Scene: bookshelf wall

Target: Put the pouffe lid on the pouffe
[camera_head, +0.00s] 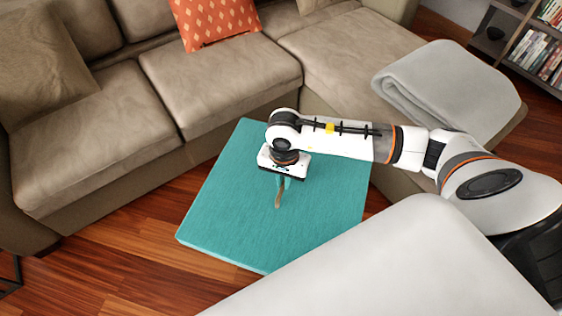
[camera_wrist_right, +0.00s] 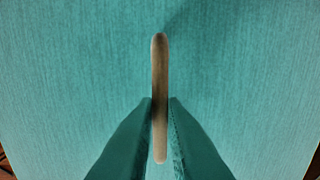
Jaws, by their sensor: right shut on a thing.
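The pouffe lid (camera_head: 225,215) is a flat, square teal panel with a thin edge, in the middle of the head view. A tan wooden handle (camera_head: 278,200) stands at its middle. My right gripper (camera_head: 281,182) points down over the lid and is shut on this handle. In the right wrist view, the teal fingers (camera_wrist_right: 160,115) press on both sides of the handle (camera_wrist_right: 160,70), with the lid surface (camera_wrist_right: 60,70) filling the background. No pouffe body shows apart from the lid; what lies beneath is hidden, and I cannot tell whether the lid rests on anything. My left gripper is out of view.
A brown sofa (camera_head: 215,80) runs behind and left of the lid, with an orange cushion (camera_head: 215,20). A folded grey blanket (camera_head: 450,90) lies on its right section. A bookshelf (camera_head: 500,40) stands at the far right. Bare wooden floor (camera_head: 120,260) is free at the lower left.

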